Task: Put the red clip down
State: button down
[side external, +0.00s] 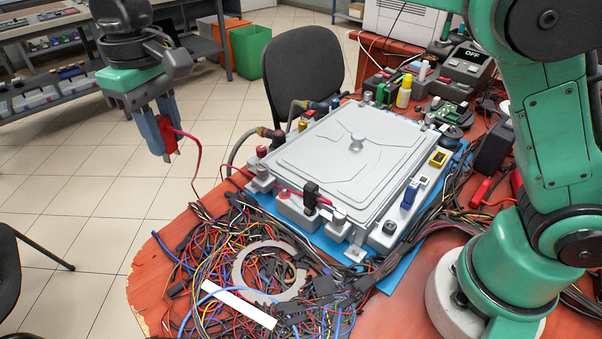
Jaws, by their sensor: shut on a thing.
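My gripper (164,148) hangs at the upper left of the side external view, beyond the table's left edge and above the tiled floor. Its blue fingers are shut on a red clip (170,133), which points downward with a pale metal tip below. A red lead runs from the clip to the right and down toward the wire tangle on the table. The clip is in the air, apart from any surface. Part of the clip is hidden by the fingers.
A grey cold plate unit (340,150) with hose fittings sits on a blue mat (400,272). A heap of tangled wires (215,250) with a metal ring (240,262) and white strip (238,304) covers the table's front left. A black chair (303,62) stands behind. Devices crowd the back right.

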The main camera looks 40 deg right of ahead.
notch_tip(320, 180, down, 17)
jog(key=shift+f, duration=0.15)
jog(key=shift+f, duration=0.1)
jog(key=c, duration=0.7)
grip_release()
jog(key=shift+o, duration=0.2)
